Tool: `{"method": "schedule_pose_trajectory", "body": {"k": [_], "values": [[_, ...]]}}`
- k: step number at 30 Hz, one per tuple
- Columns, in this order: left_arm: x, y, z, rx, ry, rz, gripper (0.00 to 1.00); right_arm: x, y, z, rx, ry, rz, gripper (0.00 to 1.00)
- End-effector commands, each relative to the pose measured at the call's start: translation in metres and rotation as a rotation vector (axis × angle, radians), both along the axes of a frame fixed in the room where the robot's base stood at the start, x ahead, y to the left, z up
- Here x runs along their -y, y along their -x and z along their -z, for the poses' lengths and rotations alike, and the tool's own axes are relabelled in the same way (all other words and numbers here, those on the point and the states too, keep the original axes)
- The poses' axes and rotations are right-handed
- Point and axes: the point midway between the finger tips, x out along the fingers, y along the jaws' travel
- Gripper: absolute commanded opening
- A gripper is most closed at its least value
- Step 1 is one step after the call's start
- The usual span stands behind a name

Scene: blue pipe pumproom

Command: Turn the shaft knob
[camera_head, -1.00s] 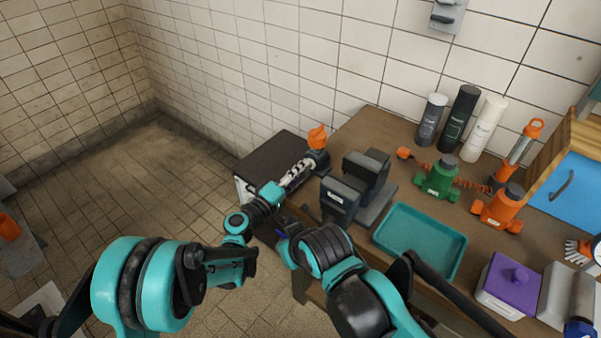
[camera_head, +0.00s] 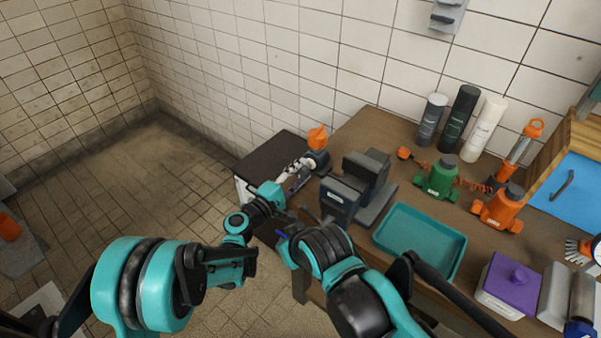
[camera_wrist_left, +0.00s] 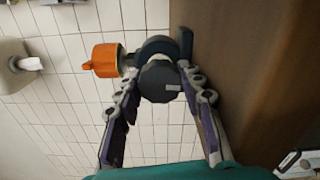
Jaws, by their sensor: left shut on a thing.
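A dark, many-sided shaft knob (camera_wrist_left: 160,82) shows in the left wrist view, beside a round dark body and an orange cap (camera_wrist_left: 106,61). My left gripper (camera_wrist_left: 162,78) has one finger on each side of the knob and is shut on it. In the head view the dark knob assembly (camera_head: 319,159) with its orange cap (camera_head: 317,137) sits at the left end of the workbench. My left gripper (camera_head: 307,165) reaches it from the front left. Its fingertips are small and partly hidden there. My right gripper is not in view.

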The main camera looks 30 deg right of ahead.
Motion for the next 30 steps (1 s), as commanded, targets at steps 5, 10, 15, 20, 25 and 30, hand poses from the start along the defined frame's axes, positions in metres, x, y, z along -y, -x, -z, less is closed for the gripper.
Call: {"method": "schedule_pose_trajectory", "body": {"k": [5, 10, 15, 20, 25, 30], "values": [[-0.0003, -0.0001, 0.0005, 0.001, -0.002, -0.001, 0.09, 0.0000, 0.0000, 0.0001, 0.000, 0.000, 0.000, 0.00], [-0.0002, -0.0001, 0.0007, 0.002, -0.002, -0.001, 0.59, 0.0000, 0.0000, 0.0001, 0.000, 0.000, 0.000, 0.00], [-0.0003, 0.0004, 0.0013, 0.003, -0.003, 0.000, 0.59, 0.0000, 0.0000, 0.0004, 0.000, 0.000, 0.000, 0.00], [-0.0002, 0.0006, 0.0015, 0.004, -0.004, 0.001, 0.59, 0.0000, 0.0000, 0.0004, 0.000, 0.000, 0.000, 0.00], [-0.0003, 0.0007, 0.0017, 0.051, -0.023, 0.001, 0.59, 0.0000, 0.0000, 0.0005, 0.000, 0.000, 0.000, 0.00], [-0.0009, -0.0006, 0.0019, 0.216, -0.092, -0.002, 0.59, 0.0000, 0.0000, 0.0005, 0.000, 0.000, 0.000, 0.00]]}}
